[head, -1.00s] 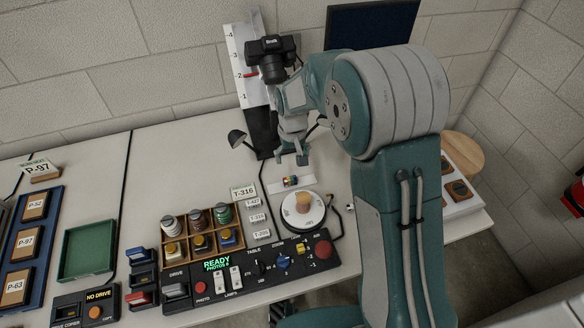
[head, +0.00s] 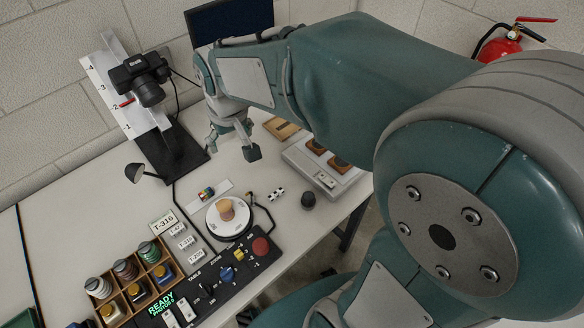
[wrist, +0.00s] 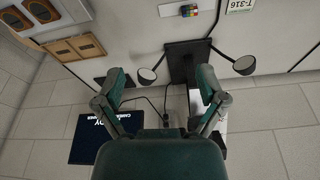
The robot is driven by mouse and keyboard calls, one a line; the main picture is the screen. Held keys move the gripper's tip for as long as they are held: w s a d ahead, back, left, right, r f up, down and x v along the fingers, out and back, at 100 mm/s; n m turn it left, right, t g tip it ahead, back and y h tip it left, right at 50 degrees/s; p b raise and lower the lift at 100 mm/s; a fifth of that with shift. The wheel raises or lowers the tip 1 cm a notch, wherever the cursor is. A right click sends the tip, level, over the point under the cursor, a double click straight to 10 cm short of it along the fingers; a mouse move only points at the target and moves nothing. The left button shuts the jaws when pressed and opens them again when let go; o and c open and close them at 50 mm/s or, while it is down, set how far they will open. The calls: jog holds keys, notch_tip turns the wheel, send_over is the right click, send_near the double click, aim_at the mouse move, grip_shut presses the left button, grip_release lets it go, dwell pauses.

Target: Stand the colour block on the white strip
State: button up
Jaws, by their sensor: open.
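The colour block (head: 207,193) is a small multicoloured piece at the white strip (head: 222,187) on the table, behind the round turntable. In the wrist view the block (wrist: 189,10) shows at the top edge, over the white strip (wrist: 170,10). It appears to be on the strip; its exact contact and tilt are too small to tell. My gripper (head: 232,145) is above the table, behind and right of the block, clear of it. In the wrist view my gripper (wrist: 163,82) has its two fingers spread with nothing between them.
A turntable (head: 213,226) carries a tan object (head: 226,209). A camera (head: 140,78) on a stand and a lamp (head: 135,172) are at left. A white tray (head: 345,181) with brown pieces lies right. A control panel (head: 215,283) is in front.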

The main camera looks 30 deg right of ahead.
jog(key=s+d+r+t, duration=0.1)
jog(key=s+d+r, duration=0.1)
jog(key=s, duration=0.5)
jog(key=s+d+r+m+t, duration=0.1)
jog(key=s+d, duration=0.3)
jog(key=s, duration=0.4)
jog(key=shift+s+r+m+t, duration=0.3)
jog(key=shift+r+t, duration=0.2)
jog(key=shift+r, duration=0.2)
jog(key=shift+a, duration=0.1)
